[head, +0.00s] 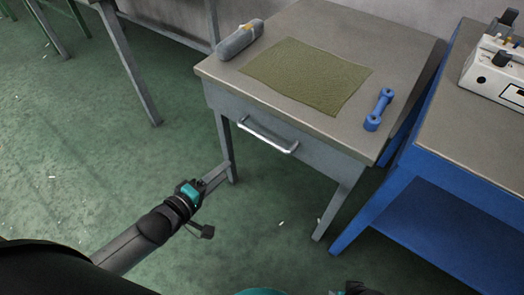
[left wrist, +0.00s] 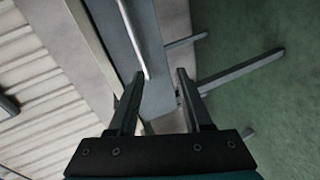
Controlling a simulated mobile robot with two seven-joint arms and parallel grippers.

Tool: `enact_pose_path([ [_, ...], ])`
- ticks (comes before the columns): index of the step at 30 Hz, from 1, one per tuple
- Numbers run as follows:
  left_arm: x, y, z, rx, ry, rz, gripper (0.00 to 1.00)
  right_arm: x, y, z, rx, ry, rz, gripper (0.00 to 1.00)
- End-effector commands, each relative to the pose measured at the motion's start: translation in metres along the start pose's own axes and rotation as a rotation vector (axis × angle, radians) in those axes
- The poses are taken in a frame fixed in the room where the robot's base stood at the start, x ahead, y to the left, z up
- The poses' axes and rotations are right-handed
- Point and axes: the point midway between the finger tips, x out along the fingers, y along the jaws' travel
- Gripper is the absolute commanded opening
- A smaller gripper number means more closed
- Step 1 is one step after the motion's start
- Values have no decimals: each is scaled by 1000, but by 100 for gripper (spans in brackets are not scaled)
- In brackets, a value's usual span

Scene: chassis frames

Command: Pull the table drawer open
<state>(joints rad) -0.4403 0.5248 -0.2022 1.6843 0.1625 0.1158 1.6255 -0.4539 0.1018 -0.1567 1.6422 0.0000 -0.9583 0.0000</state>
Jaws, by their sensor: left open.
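The grey table (head: 405,45) has a closed drawer (head: 322,163) in its front, with a silver bar handle (head: 268,136). My left gripper (head: 217,176) is open and empty, in front of the table, below and left of the handle in the head view. In the left wrist view the two fingers (left wrist: 160,75) are spread. The handle bar (left wrist: 132,38) shows there beyond the fingertips, apart from them, along the grey drawer front (left wrist: 150,35). At the bottom edge of the head view a dark piece of my right gripper (head: 356,288) shows, mostly cut off.
On the table lie an olive cloth (head: 308,75), a grey rounded case (head: 238,40) and a blue dumbbell-shaped part (head: 379,109). A blue bench (head: 370,220) with a white device (head: 497,65) stands close on the right. The green floor in front is mostly clear.

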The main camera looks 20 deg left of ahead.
Motion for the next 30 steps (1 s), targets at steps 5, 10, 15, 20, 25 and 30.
enact_pose_path([
  [5,4,22,8,-128,-41,98,50,4,1,-8,2,14,2,50],
  [10,8,31,10,-164,-54,122,50,-1,1,-12,3,21,2,50],
  [15,23,33,10,-163,-52,124,50,-10,1,-22,4,41,3,50],
  [20,42,35,11,-163,-52,124,50,-24,2,-33,5,67,5,50],
  [25,62,37,12,-163,-52,122,50,-40,3,-43,6,94,6,50],
  [30,81,39,13,-161,-52,121,50,-57,3,-51,7,121,8,50],
])
